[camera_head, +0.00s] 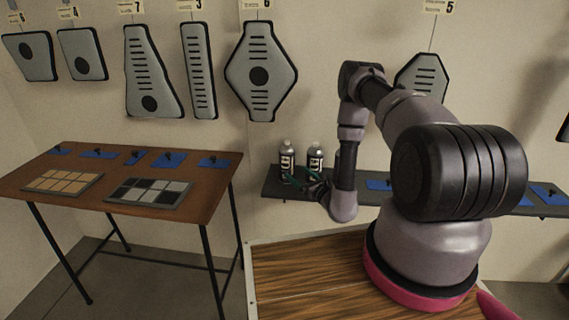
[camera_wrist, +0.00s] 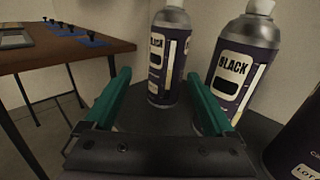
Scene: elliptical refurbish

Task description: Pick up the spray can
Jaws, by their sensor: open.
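Two dark spray cans with silver tops and white labels stand upright on a dark shelf: the left can (camera_head: 287,160) and the right can (camera_head: 315,158). In the wrist view, the left can (camera_wrist: 168,58) stands ahead, between the lines of the fingers. The right can (camera_wrist: 240,65), labelled BLACK, is partly behind the right finger. My gripper (camera_head: 316,177) is at the shelf in front of the cans. Its green fingers (camera_wrist: 158,90) are spread wide with nothing between them. I cannot tell whether the right finger touches the right can.
Another dark can (camera_wrist: 300,140) is cut off at the right of the wrist view, close to the gripper. The dark shelf (camera_head: 270,186) runs along the wall. A brown table (camera_head: 215,181) with blue pads and sample trays stands left. Panels hang on the wall above.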

